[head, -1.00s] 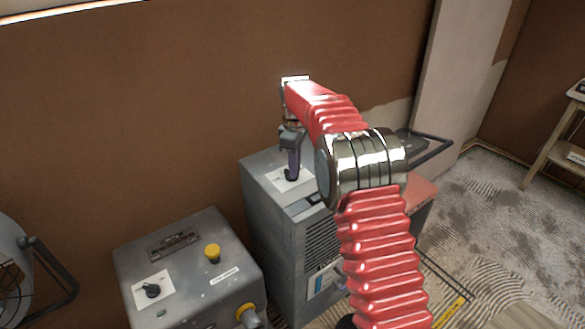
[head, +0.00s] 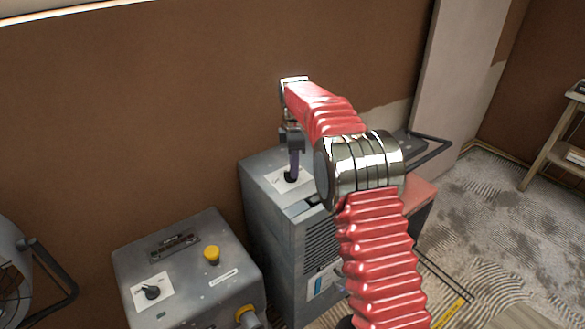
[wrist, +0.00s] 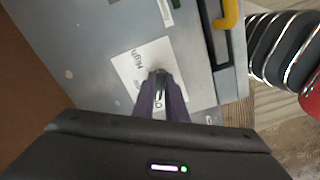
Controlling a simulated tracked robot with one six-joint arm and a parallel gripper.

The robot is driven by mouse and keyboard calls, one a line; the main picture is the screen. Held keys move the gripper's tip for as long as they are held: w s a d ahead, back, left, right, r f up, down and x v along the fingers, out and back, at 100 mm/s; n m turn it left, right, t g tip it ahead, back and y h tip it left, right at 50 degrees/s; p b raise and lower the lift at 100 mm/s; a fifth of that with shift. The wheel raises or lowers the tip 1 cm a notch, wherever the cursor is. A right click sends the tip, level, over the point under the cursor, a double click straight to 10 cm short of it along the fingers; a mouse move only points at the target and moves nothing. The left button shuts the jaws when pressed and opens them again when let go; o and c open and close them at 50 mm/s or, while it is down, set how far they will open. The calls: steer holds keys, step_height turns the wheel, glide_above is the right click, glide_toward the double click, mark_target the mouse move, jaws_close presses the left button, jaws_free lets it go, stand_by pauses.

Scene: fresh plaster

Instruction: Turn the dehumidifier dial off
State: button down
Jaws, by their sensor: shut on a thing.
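The dehumidifier (head: 270,211) is a tall grey cabinet in the middle of the head view, against the brown wall. A white label plate (wrist: 127,68) on its top carries the dial (wrist: 159,76); the word "High" is readable on the plate in the wrist view. My gripper (head: 291,176) points down at the dial from above, and its dark purple fingers are shut on the dial. The fingers (wrist: 160,92) cover most of the dial and part of the plate's lettering, so I cannot tell the dial's setting.
A lower grey box (head: 190,262) with a black knob (head: 151,292) and a yellow button (head: 211,254) stands to the left. A fan (head: 14,275) is at the far left edge. A black handle (head: 432,142) rises behind my arm. A wooden stand (head: 553,150) is at the right.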

steer(key=shift+s+a, duration=0.15)
steer(key=shift+a, duration=0.1)
steer(key=c, duration=2.1)
jaws_free()
steer(key=o, duration=0.3)
steer(key=shift+d, duration=0.15)
step_height(320, 180, up, 14)
steer(key=shift+f, duration=0.2)
